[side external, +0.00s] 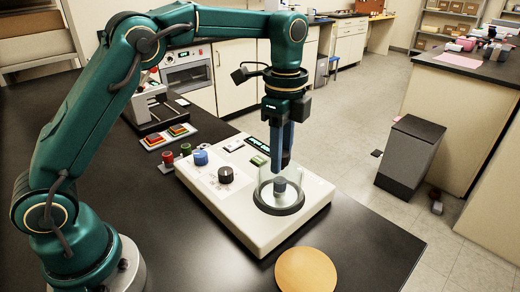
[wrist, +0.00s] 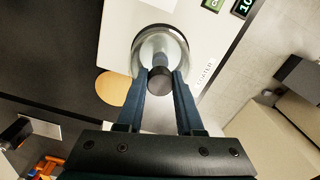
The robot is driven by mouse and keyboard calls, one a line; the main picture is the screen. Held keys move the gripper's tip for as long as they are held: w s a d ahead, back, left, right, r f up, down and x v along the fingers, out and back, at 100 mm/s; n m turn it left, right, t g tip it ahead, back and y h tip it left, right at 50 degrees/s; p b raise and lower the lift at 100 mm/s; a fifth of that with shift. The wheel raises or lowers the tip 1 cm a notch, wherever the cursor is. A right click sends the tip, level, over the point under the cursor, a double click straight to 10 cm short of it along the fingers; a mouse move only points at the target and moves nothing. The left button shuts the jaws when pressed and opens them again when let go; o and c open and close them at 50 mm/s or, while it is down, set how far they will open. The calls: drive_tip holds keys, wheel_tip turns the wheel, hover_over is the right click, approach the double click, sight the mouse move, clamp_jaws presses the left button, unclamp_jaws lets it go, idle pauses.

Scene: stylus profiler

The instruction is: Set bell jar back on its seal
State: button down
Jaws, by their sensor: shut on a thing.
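The bell jar (side external: 266,181) is clear glass and stands upright over the dark ring seal (side external: 278,208) on the right end of a pale instrument. A small grey block shows through the glass. My gripper (side external: 286,163) points straight down at the jar's top. In the wrist view my gripper (wrist: 161,78) is shut on the jar's dark round knob (wrist: 160,82). The jar's glass (wrist: 157,46) shows beyond the knob, over the ring. I cannot tell whether the jar's lower rim touches the seal or sits slightly above it.
The pale instrument (side external: 225,205) has a black knob (side external: 225,174), a blue knob (side external: 200,157) and a green display. A round wooden disc (side external: 306,271) lies in front of it. Small coloured items stand behind left. The bench's right edge is close.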

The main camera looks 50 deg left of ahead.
drive_tip(key=shift+f, duration=0.15)
drive_tip(key=shift+f, duration=0.4)
drive_tip(key=shift+f, duration=0.15)
drive_tip(key=shift+c, duration=2.3)
unclamp_jaws()
drive_tip(key=shift+c, duration=0.4)
